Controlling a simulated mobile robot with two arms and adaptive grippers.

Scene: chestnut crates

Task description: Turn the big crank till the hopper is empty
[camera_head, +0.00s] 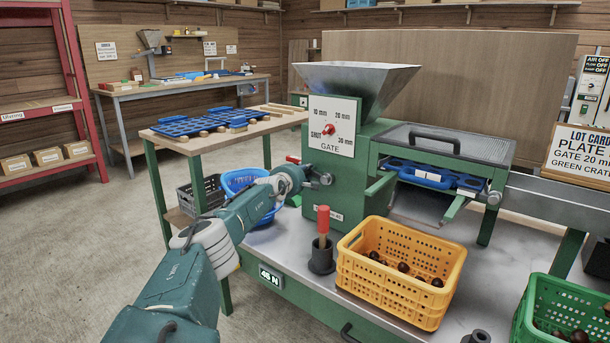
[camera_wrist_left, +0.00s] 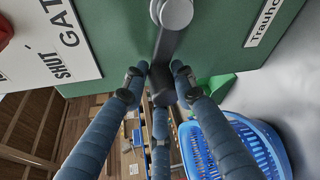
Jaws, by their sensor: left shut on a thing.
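The steel hopper (camera_head: 352,86) stands on the green machine (camera_head: 376,150); the bottom of its inside is hidden. The gate dial (camera_head: 329,130) with a red knob is on the machine's front. The big crank (camera_wrist_left: 168,48) is a dark arm from a round metal hub (camera_wrist_left: 175,12) on the machine's side; the hub also shows in the head view (camera_head: 326,179). My left gripper (camera_head: 298,180) is at the crank; in the left wrist view its fingers (camera_wrist_left: 160,78) close around the crank's far end. My right gripper is not in view.
A yellow crate (camera_head: 365,290) with several chestnuts stands before the machine. A green crate (camera_head: 530,307) is at lower right. A red-handled tool (camera_head: 323,222) stands in a black holder. A blue basket (camera_wrist_left: 246,140) is below my left gripper. A lot card (camera_head: 580,152) stands at right.

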